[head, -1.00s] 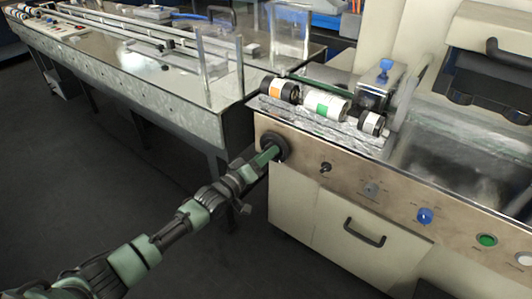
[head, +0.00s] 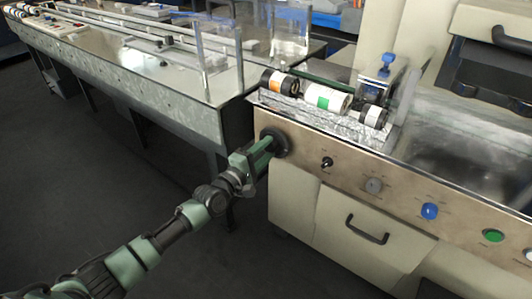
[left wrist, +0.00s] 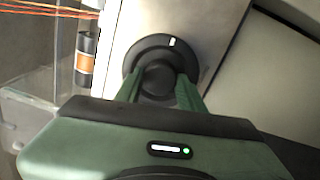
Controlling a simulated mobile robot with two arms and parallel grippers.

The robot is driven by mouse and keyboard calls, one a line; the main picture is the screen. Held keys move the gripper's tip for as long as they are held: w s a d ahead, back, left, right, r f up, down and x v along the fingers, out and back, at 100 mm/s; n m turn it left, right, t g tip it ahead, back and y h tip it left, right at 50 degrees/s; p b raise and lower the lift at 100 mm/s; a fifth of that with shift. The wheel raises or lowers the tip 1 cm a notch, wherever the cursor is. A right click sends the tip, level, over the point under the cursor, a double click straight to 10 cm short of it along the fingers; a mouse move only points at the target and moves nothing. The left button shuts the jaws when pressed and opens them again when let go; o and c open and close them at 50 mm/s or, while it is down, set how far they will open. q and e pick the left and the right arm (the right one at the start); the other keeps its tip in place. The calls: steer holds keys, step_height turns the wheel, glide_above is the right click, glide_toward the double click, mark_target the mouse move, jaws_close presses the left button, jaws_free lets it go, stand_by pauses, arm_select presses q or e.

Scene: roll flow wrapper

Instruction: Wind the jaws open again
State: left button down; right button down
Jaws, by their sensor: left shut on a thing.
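A round black knob (head: 273,142) sits on the left end of the machine's brown front panel. In the left wrist view the knob (left wrist: 158,68) faces me, with a white mark on its rim at the top right. My left gripper (head: 262,152) reaches it from the left; its green fingers (left wrist: 160,92) are shut on the knob's raised centre. The machine's jaws cannot be made out clearly; a metal block with a blue knob (head: 386,66) stands behind the rolls. My right gripper is not in view.
Several rolls with black ends, one with a green label (head: 324,98), lie on the silvery top. The panel also carries a small switch (head: 327,163), a blue knob (head: 429,211) and a green button (head: 493,236). A drawer handle (head: 367,231) sticks out below. A long conveyor (head: 180,108) runs back left.

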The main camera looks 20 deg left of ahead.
arm_select(q)
steer(key=n, duration=0.3)
steer(key=shift+f+b, duration=0.1)
steer(key=shift+b, duration=0.25)
steer(key=shift+n, duration=2.9)
steer(key=n+p, duration=0.2)
steer(key=n, duration=0.2)
steer(key=shift+y, duration=0.3)
steer(key=n+p, duration=0.1)
steer(key=n, duration=0.2)
steer(key=shift+p, duration=0.4)
steer(key=shift+n, duration=0.6)
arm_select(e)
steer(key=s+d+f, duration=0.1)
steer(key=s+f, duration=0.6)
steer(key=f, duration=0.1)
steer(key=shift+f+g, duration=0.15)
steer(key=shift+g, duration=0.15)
